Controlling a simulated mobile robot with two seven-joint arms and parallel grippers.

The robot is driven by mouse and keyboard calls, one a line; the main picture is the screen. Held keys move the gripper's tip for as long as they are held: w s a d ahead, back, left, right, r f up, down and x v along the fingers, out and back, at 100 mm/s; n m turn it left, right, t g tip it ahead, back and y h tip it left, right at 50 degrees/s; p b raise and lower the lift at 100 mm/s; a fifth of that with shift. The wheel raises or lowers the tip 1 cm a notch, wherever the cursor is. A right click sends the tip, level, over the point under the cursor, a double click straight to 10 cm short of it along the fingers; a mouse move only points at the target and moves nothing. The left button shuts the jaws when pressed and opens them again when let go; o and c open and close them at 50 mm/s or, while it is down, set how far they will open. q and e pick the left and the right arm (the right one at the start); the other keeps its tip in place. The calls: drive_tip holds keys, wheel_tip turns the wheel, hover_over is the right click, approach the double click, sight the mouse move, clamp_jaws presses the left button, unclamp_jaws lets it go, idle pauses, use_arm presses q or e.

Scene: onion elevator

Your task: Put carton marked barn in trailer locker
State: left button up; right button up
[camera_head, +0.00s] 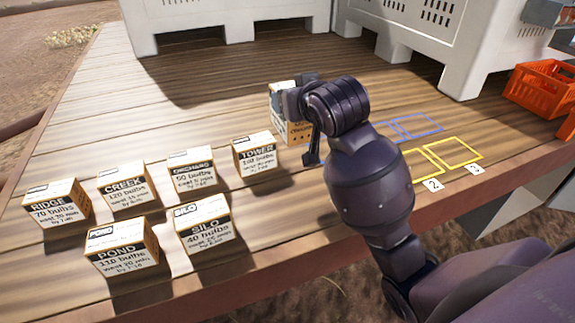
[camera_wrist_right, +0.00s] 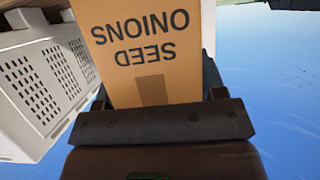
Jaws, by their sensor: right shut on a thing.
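My right gripper (camera_head: 308,128) is shut on a carton (camera_head: 296,130) near the middle of the wooden deck. The arm hides much of this carton, and I cannot read a place name on it. In the right wrist view the held carton (camera_wrist_right: 148,45) is brown and shows "SEED ONIONS" upside down between the fingers. I cannot tell whether it touches the deck. No carton reads BARN in the head view, and I cannot make out a trailer locker. My left gripper is not in view.
Cartons marked RIDGE (camera_head: 57,207), CREEK (camera_head: 125,190), ORCHARD (camera_head: 192,173), TOWER (camera_head: 257,156), POND (camera_head: 122,254) and SILO (camera_head: 207,230) stand left. Yellow outlined squares (camera_head: 453,153) lie right. White bins (camera_head: 230,14) and an orange crate (camera_head: 545,90) stand behind.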

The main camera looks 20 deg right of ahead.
wheel_tip(320, 180, down, 17)
drive_tip(key=shift+f, duration=0.2)
idle(0.4)
drive_tip(key=shift+f, duration=0.15)
drive_tip(key=o, duration=1.2)
